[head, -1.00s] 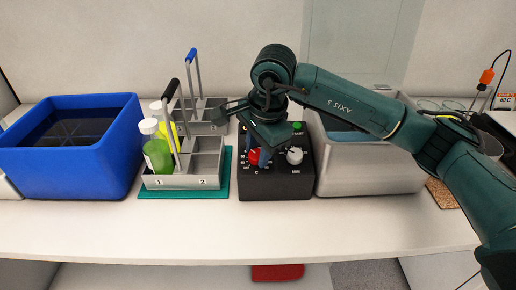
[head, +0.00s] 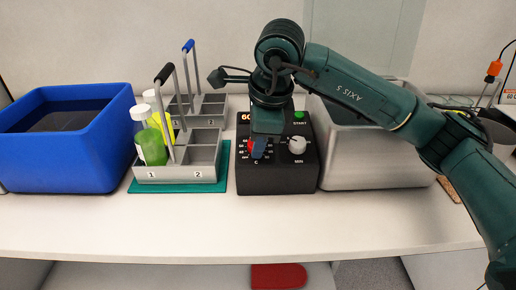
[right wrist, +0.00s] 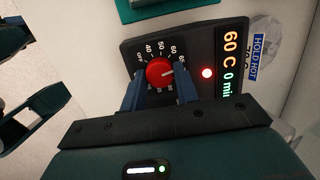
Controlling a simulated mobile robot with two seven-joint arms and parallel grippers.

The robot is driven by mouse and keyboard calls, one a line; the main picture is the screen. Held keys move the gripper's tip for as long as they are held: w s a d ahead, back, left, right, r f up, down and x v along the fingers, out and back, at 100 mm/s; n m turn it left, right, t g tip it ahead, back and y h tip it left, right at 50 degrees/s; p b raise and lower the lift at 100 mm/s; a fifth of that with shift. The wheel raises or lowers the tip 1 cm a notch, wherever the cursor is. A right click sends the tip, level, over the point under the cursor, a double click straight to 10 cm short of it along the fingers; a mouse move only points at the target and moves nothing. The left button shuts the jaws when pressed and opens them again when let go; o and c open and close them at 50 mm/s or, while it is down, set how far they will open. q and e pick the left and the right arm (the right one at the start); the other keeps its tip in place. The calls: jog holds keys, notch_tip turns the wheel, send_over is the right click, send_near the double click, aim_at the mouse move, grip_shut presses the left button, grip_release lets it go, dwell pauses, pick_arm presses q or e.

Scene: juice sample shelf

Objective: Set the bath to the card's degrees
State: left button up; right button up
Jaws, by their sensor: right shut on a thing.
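The black control box (head: 277,184) stands on the counter with a red temperature knob (right wrist: 159,73), a white MIN knob (head: 297,145) and a green START button (head: 299,115). My right gripper (right wrist: 159,88) points down at the box and is shut on the red knob, with a finger on each side. The knob's white mark points right in the right wrist view. The lit display (right wrist: 231,65) reads 60 C and 0 min. The grey metal bath (head: 375,160) stands right of the box. A card (head: 509,97) at the right edge appears to read 60 C, partly cut off.
A blue tub (head: 65,165) is at the left. The counter front (head: 240,225) is clear.

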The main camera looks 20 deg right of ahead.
jog(key=shift+f+m+b, duration=0.2)
jog(key=shift+m+b, duration=0.15)
jog(key=shift+m, duration=0.15)
jog(key=shift+m+b, duration=0.3)
jog(key=shift+m, duration=0.1)
jog(key=shift+m+t+b, duration=0.3)
jog(key=shift+m+b, duration=0.4)
jog(key=shift+m, duration=0.3)
pick_arm(q)
jog(key=shift+s+a+r+t+b, duration=0.1)
jog(key=shift+s+a+t+b, duration=0.35)
jog(key=shift+a+t, duration=0.25)
pick_arm(e)
jog(key=shift+s+r+m, duration=0.1)
jog(key=shift+r+m, duration=0.05)
jog(key=shift+m, duration=0.55)
jog(key=o, duration=1)
jog(key=shift+c, duration=0.2)
pick_arm(q)
jog(key=shift+d, duration=0.1)
